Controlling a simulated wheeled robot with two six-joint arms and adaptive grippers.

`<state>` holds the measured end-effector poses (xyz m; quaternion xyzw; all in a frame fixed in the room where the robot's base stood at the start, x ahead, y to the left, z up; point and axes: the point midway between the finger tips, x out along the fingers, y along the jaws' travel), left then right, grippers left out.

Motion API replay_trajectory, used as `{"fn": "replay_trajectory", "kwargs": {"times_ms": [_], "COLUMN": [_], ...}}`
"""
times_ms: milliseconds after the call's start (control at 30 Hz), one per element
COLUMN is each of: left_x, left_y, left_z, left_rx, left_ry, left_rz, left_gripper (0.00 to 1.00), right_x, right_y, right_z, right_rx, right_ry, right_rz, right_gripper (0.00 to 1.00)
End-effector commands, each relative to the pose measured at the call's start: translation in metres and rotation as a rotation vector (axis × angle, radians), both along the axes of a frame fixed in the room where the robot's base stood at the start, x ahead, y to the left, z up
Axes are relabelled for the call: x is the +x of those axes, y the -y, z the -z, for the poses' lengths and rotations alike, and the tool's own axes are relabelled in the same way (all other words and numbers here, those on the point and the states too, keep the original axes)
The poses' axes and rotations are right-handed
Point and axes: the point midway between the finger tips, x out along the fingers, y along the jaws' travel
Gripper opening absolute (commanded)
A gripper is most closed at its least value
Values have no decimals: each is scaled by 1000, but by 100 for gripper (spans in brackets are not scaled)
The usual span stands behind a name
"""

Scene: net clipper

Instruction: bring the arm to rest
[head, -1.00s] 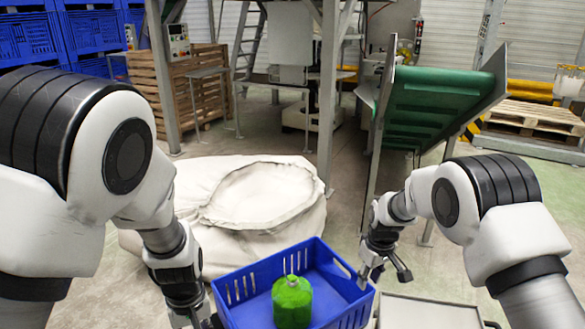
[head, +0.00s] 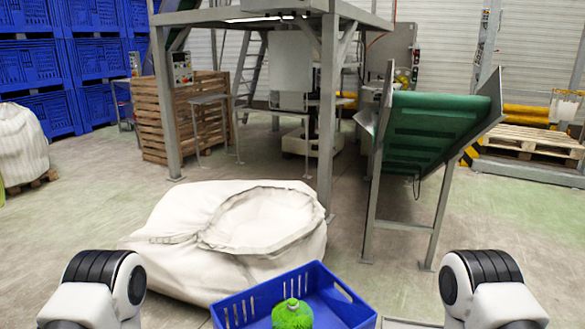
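Both of my arms are low at the bottom corners of the head view, the left one at the lower left and the right one at the lower right. Only their upper joints show. Neither gripper is in view. A blue crate (head: 345,292) stands at the bottom centre, its lower part cut off by the frame edge. A green net bag (head: 292,315) with a pale clip at its top sits inside the crate, and no gripper is seen touching it.
A large white sack (head: 185,235) lies behind the crate. A green conveyor (head: 435,130) on grey legs stands to the right. A wooden crate (head: 160,125), stacked blue bins (head: 30,65) and pallets (head: 525,140) are farther back.

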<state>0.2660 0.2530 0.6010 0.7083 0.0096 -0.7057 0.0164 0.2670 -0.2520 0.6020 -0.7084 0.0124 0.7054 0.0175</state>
Motion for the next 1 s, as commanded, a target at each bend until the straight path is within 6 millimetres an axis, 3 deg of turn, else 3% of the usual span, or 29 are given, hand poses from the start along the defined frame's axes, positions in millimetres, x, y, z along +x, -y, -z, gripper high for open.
{"fn": "replay_trajectory", "kwargs": {"times_ms": [33, 467, 533, 767, 1000], "left_x": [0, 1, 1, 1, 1], "left_y": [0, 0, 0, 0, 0], "left_z": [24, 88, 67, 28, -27], "left_rx": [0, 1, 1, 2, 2], "left_ry": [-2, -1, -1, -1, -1], "left_rz": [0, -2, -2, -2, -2], "left_gripper": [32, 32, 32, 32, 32], "right_x": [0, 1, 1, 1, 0], "right_y": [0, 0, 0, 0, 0], "right_z": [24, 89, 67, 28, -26], "right_rx": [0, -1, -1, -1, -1], "right_ry": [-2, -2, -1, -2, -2], "right_rz": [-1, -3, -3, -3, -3], "right_gripper": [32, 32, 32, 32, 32]}}
